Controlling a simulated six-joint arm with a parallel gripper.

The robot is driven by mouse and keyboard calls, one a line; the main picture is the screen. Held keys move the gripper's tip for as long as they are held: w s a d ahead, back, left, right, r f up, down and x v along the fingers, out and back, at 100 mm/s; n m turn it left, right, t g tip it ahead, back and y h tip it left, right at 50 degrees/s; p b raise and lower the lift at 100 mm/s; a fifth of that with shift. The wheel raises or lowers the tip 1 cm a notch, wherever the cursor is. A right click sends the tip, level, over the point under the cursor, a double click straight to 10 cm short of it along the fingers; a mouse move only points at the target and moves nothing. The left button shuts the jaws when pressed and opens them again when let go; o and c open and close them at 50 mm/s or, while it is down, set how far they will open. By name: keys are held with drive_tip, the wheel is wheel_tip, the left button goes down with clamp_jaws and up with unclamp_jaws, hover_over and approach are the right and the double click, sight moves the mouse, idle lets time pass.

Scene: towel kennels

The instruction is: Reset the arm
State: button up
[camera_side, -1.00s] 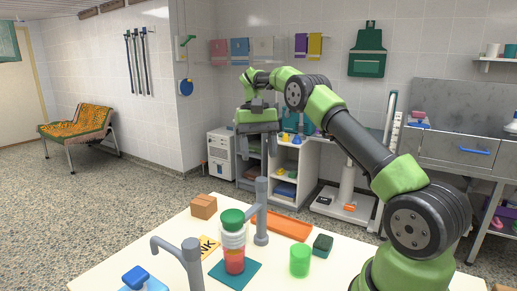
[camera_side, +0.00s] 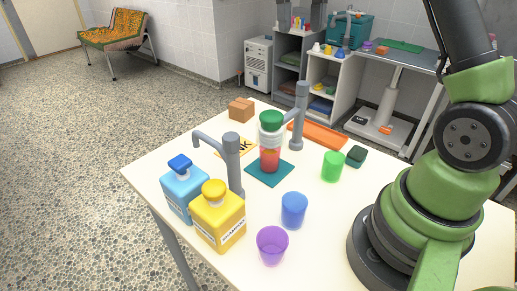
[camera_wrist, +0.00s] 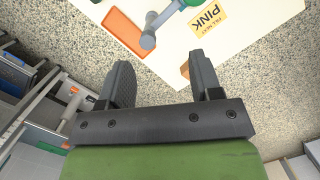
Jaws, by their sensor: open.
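In the wrist view my gripper (camera_wrist: 160,72) is open, with two dark fingers spread apart and nothing between them. It hangs beyond the table's edge, with the floor below. In the side view only my arm's lower links show clearly at the right, and my gripper is at most cut off at the top edge.
The table also holds a blue bottle (camera_side: 182,190), a yellow shampoo bottle (camera_side: 217,217), blue (camera_side: 293,210), purple (camera_side: 272,246) and green (camera_side: 332,167) cups, a dark green block (camera_side: 356,156), an orange tray (camera_side: 325,137) and a brown box (camera_side: 241,109). Shelves stand behind.

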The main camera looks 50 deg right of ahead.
drive_tip(key=s+a+r+n+t, duration=0.2)
drive_tip(key=s+a+r+t, duration=0.25)
drive_tip(key=s+a, duration=0.3)
drive_tip(key=s+a+f+t, duration=0.3)
drive_tip(key=s+a, duration=0.3)
drive_tip(key=s, duration=0.3)
drive_tip(key=shift+s+a+n+t, duration=0.25)
drive_tip(key=shift+s+n+t, duration=0.1)
drive_tip(key=shift+t, duration=0.3)
